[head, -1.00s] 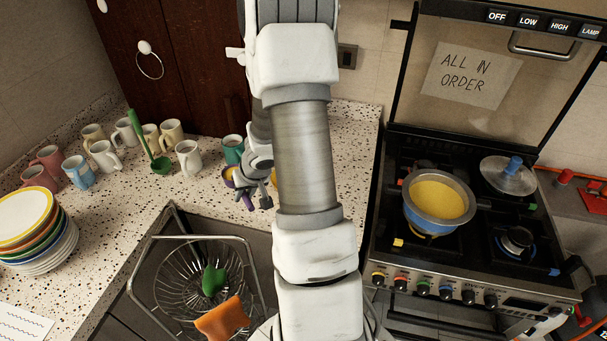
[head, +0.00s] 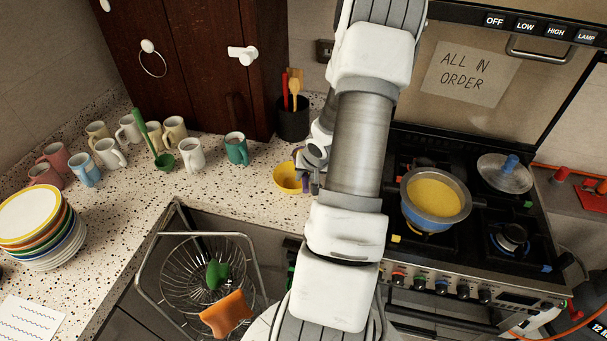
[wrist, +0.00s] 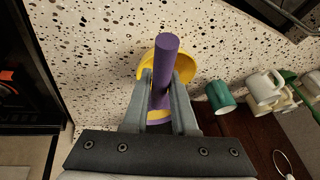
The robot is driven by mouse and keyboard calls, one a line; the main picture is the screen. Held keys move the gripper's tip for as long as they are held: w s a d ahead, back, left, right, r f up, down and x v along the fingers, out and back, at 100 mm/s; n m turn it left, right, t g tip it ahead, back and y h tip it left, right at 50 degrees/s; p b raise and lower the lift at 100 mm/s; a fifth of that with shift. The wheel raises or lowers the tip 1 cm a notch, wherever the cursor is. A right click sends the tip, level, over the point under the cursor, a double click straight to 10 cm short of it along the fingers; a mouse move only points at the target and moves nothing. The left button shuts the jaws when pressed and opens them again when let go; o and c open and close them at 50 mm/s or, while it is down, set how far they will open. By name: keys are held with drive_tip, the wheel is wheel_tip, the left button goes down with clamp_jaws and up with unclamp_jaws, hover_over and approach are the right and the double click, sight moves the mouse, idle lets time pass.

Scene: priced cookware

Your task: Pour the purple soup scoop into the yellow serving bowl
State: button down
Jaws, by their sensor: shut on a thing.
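My gripper (wrist: 161,78) is shut on the purple soup scoop (wrist: 167,55), whose handle passes between its fingers in the wrist view. The scoop's purple cup, with yellow in it, shows low between the fingers, partly hidden by them. The yellow serving bowl (wrist: 187,62) lies behind the handle and fingertips in the wrist view. In the head view the yellow bowl (head: 286,179) stands on the counter, with my gripper (head: 309,174) at its right side. My arm hides part of the gripper, and the scoop barely shows there. I cannot tell whether scoop and bowl touch.
A teal mug (head: 236,149) stands left of the bowl, among several other mugs and a green ladle (head: 152,141). A dark utensil holder (head: 293,122) stands behind. A pot of yellow soup (head: 436,198) is on the stove at right. The sink rack (head: 147,287) is in front.

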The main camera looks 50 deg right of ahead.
drive_tip(key=shift+w+a+f, duration=0.15)
drive_tip(key=shift+g+h, duration=0.3)
drive_tip(key=shift+h, duration=0.1)
drive_tip(key=shift+f, duration=0.25)
drive_tip(key=shift+g, duration=0.3)
drive_tip(key=shift+n+h, duration=0.3)
drive_tip(key=shift+h, duration=0.1)
